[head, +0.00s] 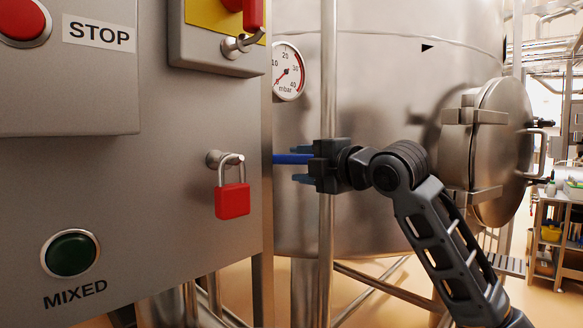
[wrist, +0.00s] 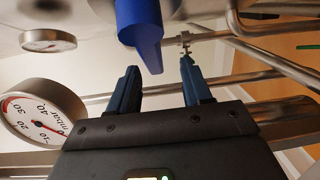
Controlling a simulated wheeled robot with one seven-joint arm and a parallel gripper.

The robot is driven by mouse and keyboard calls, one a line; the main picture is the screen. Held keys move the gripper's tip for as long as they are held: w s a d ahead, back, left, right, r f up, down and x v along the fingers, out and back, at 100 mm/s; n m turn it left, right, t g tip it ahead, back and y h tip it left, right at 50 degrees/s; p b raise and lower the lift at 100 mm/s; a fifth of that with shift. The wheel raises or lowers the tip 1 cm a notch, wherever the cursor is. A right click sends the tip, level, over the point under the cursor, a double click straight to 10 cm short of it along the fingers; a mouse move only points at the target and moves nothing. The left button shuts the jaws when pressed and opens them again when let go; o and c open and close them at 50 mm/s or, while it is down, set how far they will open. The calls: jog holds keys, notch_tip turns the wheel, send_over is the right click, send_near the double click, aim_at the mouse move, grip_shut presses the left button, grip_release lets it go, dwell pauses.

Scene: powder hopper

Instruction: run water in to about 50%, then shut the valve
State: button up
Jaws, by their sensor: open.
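A blue handle (head: 290,158) sticks out to the right from behind the panel's edge, in front of the steel tank (head: 390,100). Its mount is hidden by the panel in the head view. My gripper (head: 300,166) is open, its fingers pointing left towards the panel. In the wrist view the blue handle (wrist: 140,28) reaches down from the top, and its tapered tip lies at the gap between my fingertips (wrist: 160,70). I cannot tell whether a finger touches it. A round mbar gauge (head: 288,72) sits above; no water level shows.
The grey panel (head: 130,170) at left carries a red padlock (head: 232,200), a green MIXED button (head: 70,254) and a red STOP button (head: 22,18). A vertical steel post (head: 327,70) stands by my gripper. A second dial (wrist: 48,40) shows in the wrist view.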

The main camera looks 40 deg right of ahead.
jog(key=shift+s+a, duration=0.15)
jog(key=shift+s, duration=1.35)
